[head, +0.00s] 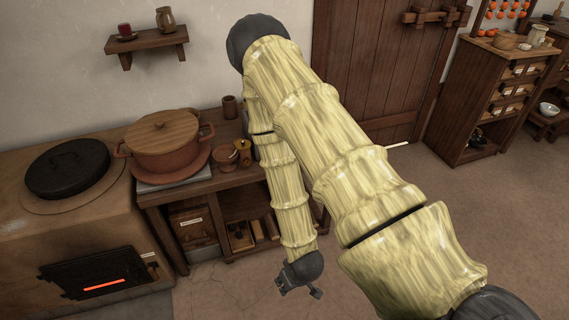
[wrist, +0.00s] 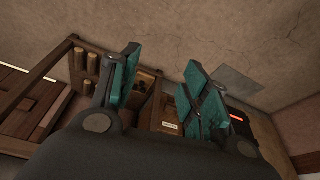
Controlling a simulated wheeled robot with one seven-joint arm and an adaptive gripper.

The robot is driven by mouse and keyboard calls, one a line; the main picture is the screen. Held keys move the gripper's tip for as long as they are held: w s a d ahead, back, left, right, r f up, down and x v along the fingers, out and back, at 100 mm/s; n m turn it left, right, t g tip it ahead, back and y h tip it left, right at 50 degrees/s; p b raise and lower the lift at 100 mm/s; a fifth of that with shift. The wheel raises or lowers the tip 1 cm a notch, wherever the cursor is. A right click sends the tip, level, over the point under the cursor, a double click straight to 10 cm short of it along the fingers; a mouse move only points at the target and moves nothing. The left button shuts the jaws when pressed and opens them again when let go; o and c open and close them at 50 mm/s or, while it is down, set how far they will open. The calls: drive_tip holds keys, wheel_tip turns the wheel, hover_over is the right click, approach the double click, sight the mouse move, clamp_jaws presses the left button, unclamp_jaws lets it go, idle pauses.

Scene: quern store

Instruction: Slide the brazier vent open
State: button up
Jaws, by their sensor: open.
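The brazier (head: 25,240) is a brown clay block at the left of the head view. The vent (head: 75,272) is a dark panel on its front, with a narrow glowing red-orange slit (head: 104,284) low in it. No separate vent handle can be made out. In the wrist view the red glow (wrist: 237,118) shows at the right, and my right finger partly hides the panel around it. My gripper (head: 299,290) is open and empty, low over the floor to the right of the brazier and apart from it. Its teal fingers (wrist: 161,62) stand apart in the wrist view.
A wooden bench (head: 158,195) with shelves and a drawer adjoins the brazier. A lidded clay pot (head: 165,158) stands on it, beside cups. A black lid (head: 67,168) lies on the brazier top. Floor (head: 225,295) is clear between my gripper and the brazier.

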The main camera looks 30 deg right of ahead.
drive_tip(key=w+d+t+h+b, duration=0.1)
drive_tip(key=w+d+t+b, duration=0.35)
drive_tip(key=w+b, duration=0.5)
drive_tip(key=w+d+t+b, duration=0.3)
drive_tip(key=w+d+b, duration=0.35)
drive_tip(key=w, duration=0.55)
drive_tip(key=w+d+r+m+t+h+b, duration=0.25)
drive_tip(key=w+d+r+t+b, duration=0.6)
drive_tip(key=b, duration=0.95)
drive_tip(key=shift+n+g, duration=0.25)
drive_tip(key=shift+g, duration=0.55)
drive_tip(key=w+d+b, duration=0.1)
drive_tip(key=w, duration=0.2)
drive_tip(key=w+d+r+b, duration=0.1)
drive_tip(key=w+d, duration=0.1)
drive_tip(key=w, duration=0.2)
drive_tip(key=w+d+b, duration=0.1)
drive_tip(key=w+d, duration=0.1)
drive_tip(key=w, duration=0.2)
drive_tip(key=shift+d+r, duration=0.15)
clamp_jaws()
